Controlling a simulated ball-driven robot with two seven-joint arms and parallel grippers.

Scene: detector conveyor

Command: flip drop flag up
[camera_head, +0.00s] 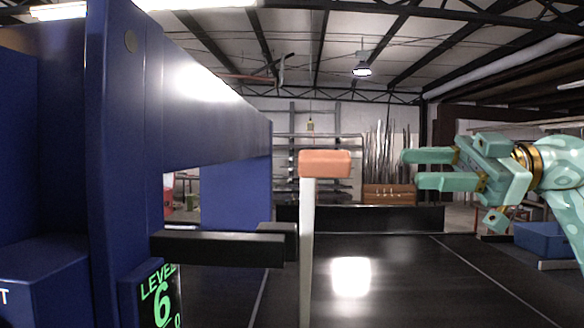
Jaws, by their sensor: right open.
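The drop flag has an orange block (325,163) on top of a pale upright post (307,250), standing in front of the dark conveyor. A black bar (218,248) reaches from the blue detector frame to the post. My right gripper (410,169) comes in from the right. Its two green fingers point left, one above the other, with a gap between them and nothing in it. It is apart from the orange block, to its right and at about its height. My left gripper is not in view.
The blue detector (125,130) fills the left side, with a green-lettered "LEVEL 6" sign (160,300) low down. The black conveyor belt (400,285) runs away from me. Space between the flag and my right gripper is clear.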

